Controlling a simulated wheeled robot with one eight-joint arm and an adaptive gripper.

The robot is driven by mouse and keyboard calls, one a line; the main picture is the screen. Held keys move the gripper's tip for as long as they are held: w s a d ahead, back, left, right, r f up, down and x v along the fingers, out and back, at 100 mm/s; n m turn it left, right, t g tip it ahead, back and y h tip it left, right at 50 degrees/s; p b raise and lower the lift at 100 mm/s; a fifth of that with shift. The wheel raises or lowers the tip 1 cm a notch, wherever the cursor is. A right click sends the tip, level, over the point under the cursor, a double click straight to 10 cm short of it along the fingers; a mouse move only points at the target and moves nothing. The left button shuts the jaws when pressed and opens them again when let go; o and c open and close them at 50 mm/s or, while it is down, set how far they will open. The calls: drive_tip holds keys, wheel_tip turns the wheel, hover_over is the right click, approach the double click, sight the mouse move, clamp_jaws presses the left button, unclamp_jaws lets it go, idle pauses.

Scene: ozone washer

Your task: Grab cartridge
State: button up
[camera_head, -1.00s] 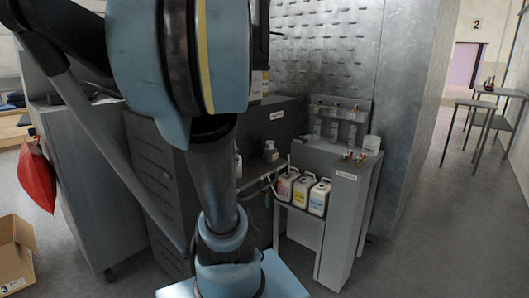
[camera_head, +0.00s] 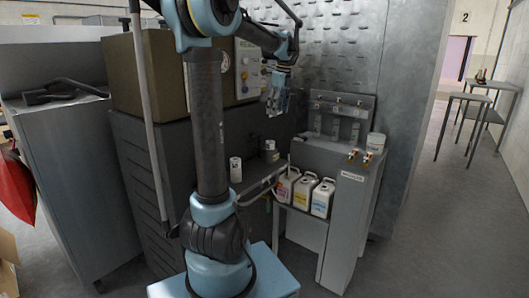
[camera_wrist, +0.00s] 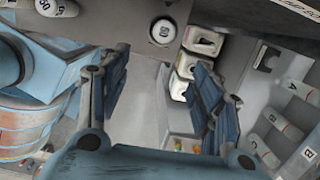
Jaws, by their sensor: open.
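My gripper (camera_head: 277,97) hangs open and empty in front of the grey wall, left of and above the tap rack. In the wrist view its two blue fingers are spread (camera_wrist: 162,92), with nothing between them but floor and parts farther below. Several pale cylinders, possibly cartridges, are in view; I cannot tell which one is meant. Some stand in the grey rack (camera_head: 336,127). In the wrist view, lettered pale cylinders (camera_wrist: 291,89) lie right of the right finger. A white round-topped canister (camera_wrist: 163,31) shows beyond the fingertips, apart from them.
White jugs (camera_head: 302,194) with coloured labels stand on a low shelf left of the grey pedestal (camera_head: 345,215). A dark cabinet (camera_head: 150,180) and a brown box with a control panel (camera_head: 248,68) stand left. Open floor lies right.

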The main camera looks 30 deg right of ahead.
approach(270, 141)
drive_tip(key=f, duration=0.5)
drive_tip(key=shift+s+d+f, duration=0.1)
drive_tip(key=shift+s+f, duration=0.1)
drive_tip(key=shift+s, duration=0.05)
drive_tip(key=f, duration=0.1)
drive_tip(key=w+f, duration=0.1)
drive_tip(key=f, duration=0.2)
drive_tip(key=shift+w+a, duration=0.25)
drive_tip(key=shift+w, duration=0.1)
drive_tip(key=shift+f, duration=0.5)
drive_tip(key=c, duration=1.2)
